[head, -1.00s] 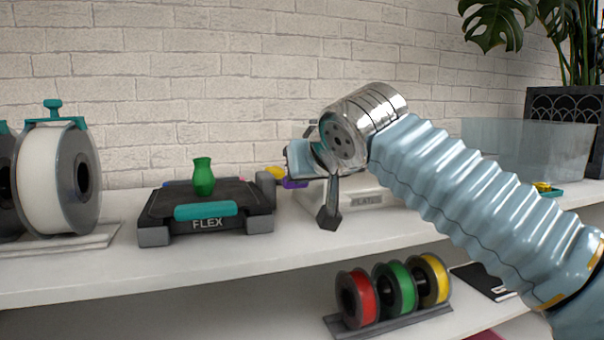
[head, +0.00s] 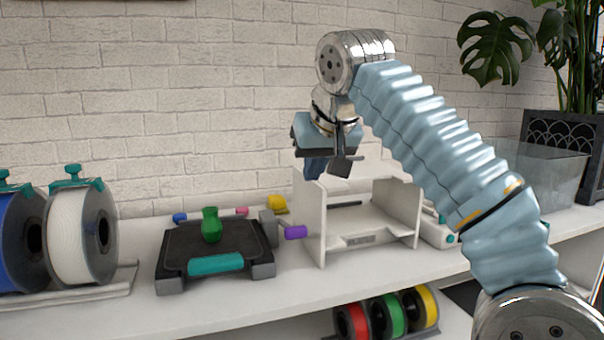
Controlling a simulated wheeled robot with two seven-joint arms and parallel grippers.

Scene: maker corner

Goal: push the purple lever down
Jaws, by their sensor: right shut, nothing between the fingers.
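The purple lever (head: 295,232) shows in the head view as a short purple handle. It sticks out at the right side of the black FLEX machine (head: 217,250), next to the left wall of a white open-fronted box. My right gripper (head: 328,172) is above and to the right of the lever, over the top of the white box. It points down, is shut and holds nothing. It is apart from the lever. My left gripper is not in view.
The white box (head: 313,232) stands close to the lever's right. A clear bin (head: 540,170) is at the right.

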